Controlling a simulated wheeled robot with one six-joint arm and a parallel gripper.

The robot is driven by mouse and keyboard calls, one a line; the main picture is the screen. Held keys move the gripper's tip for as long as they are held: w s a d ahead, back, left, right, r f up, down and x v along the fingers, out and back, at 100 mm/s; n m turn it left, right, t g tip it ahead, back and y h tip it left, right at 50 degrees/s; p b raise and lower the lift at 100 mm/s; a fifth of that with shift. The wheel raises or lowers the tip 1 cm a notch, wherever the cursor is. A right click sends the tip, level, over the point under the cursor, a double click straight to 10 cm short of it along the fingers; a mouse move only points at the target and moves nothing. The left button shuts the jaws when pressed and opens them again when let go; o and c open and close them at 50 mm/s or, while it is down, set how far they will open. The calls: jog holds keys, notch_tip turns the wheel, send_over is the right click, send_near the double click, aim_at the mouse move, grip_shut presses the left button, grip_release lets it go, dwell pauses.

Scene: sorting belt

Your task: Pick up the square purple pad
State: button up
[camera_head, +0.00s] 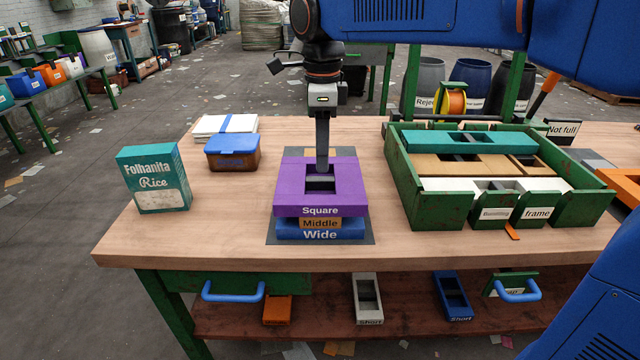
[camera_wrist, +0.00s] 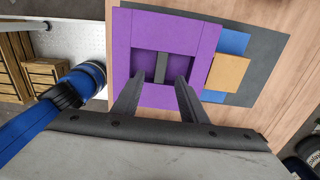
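The square purple pad (camera_head: 293,195), labelled "Square", lies on top of a stack on the workbench. Below it are an orange "Middle" piece (camera_head: 320,223) and a blue "Wide" piece (camera_head: 320,235). The pad has a recess in its middle crossed by a narrow bar, which shows in the wrist view (camera_wrist: 161,67). My gripper (camera_head: 322,170) points down at the recess. In the wrist view my gripper (camera_wrist: 160,80) is open, with its fingertips apart on either side of the bar. I cannot tell whether they touch the pad or how deep they reach.
A green crate (camera_head: 403,195) with several coloured pieces stands to the right of the stack. A rice box (camera_head: 155,180), a blue-lidded container (camera_head: 232,160) and white sheets stand to the left. The bench top (camera_head: 200,235) is clear in front of them.

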aim_at(320, 178)
jog(key=shift+a+f, duration=0.2)
jog(key=shift+f, duration=2.5)
grip_shut()
